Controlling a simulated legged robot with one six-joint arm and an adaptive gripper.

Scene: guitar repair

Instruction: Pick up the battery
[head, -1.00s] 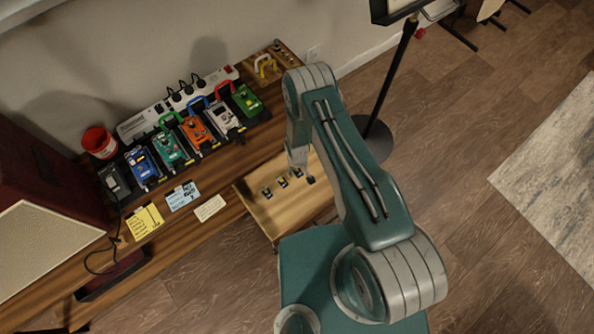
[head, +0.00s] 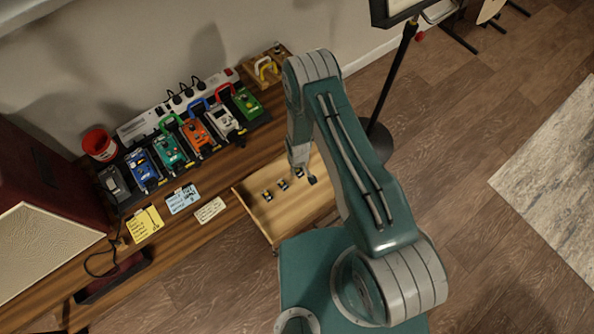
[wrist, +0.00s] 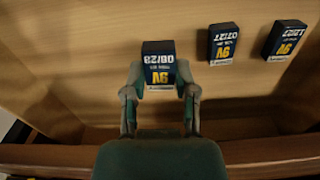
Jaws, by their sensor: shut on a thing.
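Three dark 9V batteries with blue and yellow labels are at an open wooden drawer. In the head view those two show as small dark shapes (head: 283,185) and (head: 266,195). The held battery (head: 299,173) is beside my gripper (head: 304,177), partly hidden by it. I cannot tell whether it is clear of the drawer floor.
Several colored pedals (head: 197,133) sit on the bench behind, with a white power strip (head: 150,118) and notes (head: 210,210). A stand (head: 395,85) rises behind my arm.

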